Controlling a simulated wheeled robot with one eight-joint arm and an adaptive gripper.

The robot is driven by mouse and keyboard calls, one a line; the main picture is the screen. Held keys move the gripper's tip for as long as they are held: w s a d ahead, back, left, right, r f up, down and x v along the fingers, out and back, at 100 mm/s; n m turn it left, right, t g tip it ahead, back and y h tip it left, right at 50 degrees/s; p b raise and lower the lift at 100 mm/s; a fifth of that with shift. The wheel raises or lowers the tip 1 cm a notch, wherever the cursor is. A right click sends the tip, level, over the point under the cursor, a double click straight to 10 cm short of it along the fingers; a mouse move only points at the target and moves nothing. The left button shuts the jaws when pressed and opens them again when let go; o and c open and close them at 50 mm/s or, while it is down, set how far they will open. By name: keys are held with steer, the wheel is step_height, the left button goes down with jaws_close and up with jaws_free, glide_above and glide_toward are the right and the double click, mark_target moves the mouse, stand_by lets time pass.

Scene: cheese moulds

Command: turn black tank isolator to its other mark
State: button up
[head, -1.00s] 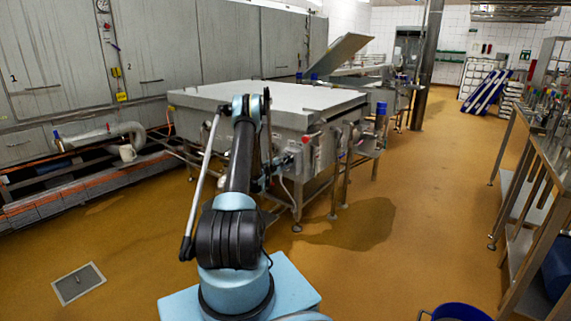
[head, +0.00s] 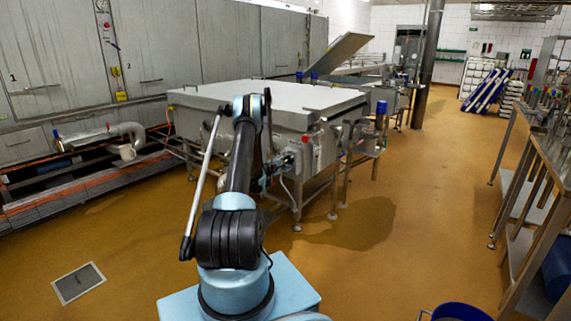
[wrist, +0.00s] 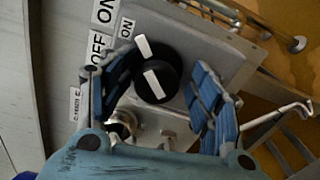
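The black tank isolator (wrist: 168,76) is a round black knob on a grey panel in the wrist view, with a white bar across its face. A second white bar lies at its upper edge. An OFF label (wrist: 97,47) and ON labels (wrist: 126,28) sit to its upper left. My gripper (wrist: 166,82) is open, with one blue-padded finger on each side of the knob. The left finger overlaps the knob's edge in the picture; I cannot tell if it touches. The right finger shows a gap. In the head view my arm hides most of the gripper and the knob.
A silver round fitting (wrist: 120,122) sits below left of the knob, near the left finger. In the head view, the large steel tank (head: 290,100) stands ahead on legs, with pipes at its side. A steel table (head: 540,150) stands at right. Brown floor (head: 420,230) between is open.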

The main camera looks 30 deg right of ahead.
steer(key=shift+a+r, duration=0.1)
stand_by(0.3)
steer(key=shift+a, duration=0.1)
steer(key=shift+s+a, duration=0.15)
steer(key=shift+a, duration=0.15)
steer(key=v, duration=1.1)
steer(key=shift+s, duration=0.1)
